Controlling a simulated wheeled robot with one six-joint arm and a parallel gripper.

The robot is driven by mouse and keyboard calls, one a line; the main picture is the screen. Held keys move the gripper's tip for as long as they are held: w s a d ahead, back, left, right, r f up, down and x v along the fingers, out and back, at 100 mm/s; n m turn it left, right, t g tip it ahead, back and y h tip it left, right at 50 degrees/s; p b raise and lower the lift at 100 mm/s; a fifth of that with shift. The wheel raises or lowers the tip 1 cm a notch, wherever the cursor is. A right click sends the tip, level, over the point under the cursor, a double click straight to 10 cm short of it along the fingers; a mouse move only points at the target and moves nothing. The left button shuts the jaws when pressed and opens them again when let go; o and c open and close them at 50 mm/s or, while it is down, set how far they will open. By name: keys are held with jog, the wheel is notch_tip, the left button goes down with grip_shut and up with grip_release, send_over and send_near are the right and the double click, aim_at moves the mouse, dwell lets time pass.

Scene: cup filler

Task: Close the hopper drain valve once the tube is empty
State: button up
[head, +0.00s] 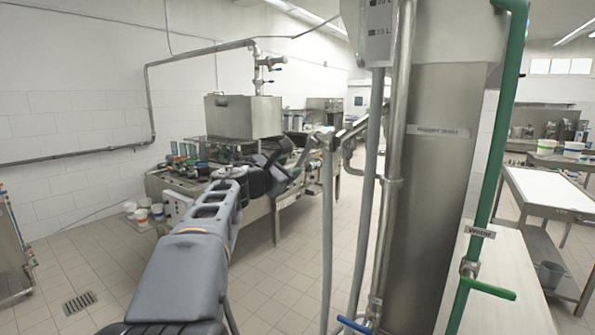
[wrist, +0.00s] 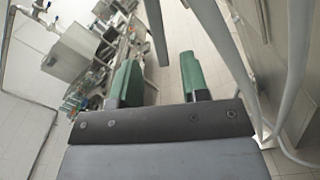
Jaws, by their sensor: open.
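A steel column (head: 428,200) on the right carries a label (head: 437,131) that seems to read "Hopper drain". A blue lever handle (head: 354,325) shows low beside it, cut by the bottom edge; I cannot tell its valve's state. Upright pipes (head: 368,190) run down the column's left side. A box with litre marks (head: 378,32) is at the top; no liquid level can be made out. My gripper (head: 300,168) is left of these pipes, well above the blue handle. In the wrist view my gripper (wrist: 160,70) is open and empty, its green fingers apart.
A green pipe (head: 496,150) with a green handle (head: 488,289) and a label stands at the right. A steel filling machine (head: 240,115) is behind my gripper. A steel table (head: 550,190) is far right. The tiled floor (head: 275,285) left of the pipes is clear.

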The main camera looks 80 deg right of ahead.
jog(key=b+v, duration=0.1)
jog(key=v, duration=0.5)
jog(key=shift+w+a, duration=0.2)
jog(key=shift+a, duration=0.1)
dwell(0.3)
